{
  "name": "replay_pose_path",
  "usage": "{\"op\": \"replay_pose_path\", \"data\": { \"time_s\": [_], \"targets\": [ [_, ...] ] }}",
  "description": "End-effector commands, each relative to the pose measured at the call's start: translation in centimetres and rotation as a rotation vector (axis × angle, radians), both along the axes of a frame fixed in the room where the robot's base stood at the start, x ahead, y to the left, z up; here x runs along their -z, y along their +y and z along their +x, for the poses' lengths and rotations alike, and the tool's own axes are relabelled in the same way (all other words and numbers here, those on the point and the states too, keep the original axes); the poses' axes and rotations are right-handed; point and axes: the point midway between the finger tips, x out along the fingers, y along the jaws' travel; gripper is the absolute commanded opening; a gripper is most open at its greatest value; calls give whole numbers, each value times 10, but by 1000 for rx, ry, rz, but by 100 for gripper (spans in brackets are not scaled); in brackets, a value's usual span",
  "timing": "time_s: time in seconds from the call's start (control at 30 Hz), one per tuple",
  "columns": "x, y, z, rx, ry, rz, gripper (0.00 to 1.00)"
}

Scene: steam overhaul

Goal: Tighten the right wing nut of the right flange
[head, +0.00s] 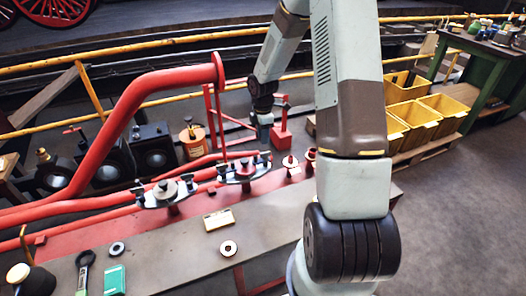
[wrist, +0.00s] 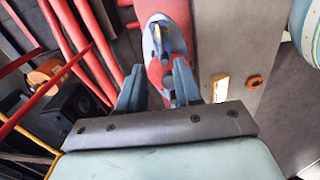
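The left flange (head: 164,193) stands to the left.
A thick red pipe (head: 140,110) rises behind the flanges at left. The bench (head: 270,220) bears a pale yellow block (head: 218,219) and a pale ring (head: 228,248). A wrench (head: 84,270) and a green box (head: 115,280) lie at front left. Yellow bins (head: 415,115) stand at right.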

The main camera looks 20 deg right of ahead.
Motion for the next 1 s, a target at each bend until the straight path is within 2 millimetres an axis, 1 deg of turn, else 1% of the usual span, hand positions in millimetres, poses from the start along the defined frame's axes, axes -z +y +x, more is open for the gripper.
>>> {"op": "replay_pose_path", "data": {
  "time_s": [0.03, 0.2, 0.4, 0.6, 0.93, 1.0],
  "targets": [
    [10, 1, -1, -2, 4, 1, 34],
    [40, 1, -1, -1, 3, 0, 34],
    [67, 0, 0, 0, 2, 0, 34],
    [81, 1, 0, 0, 1, 0, 34],
    [83, 0, 0, 1, 0, 0, 34],
    [83, 0, 0, 0, 0, 0, 27]
  ]
}}
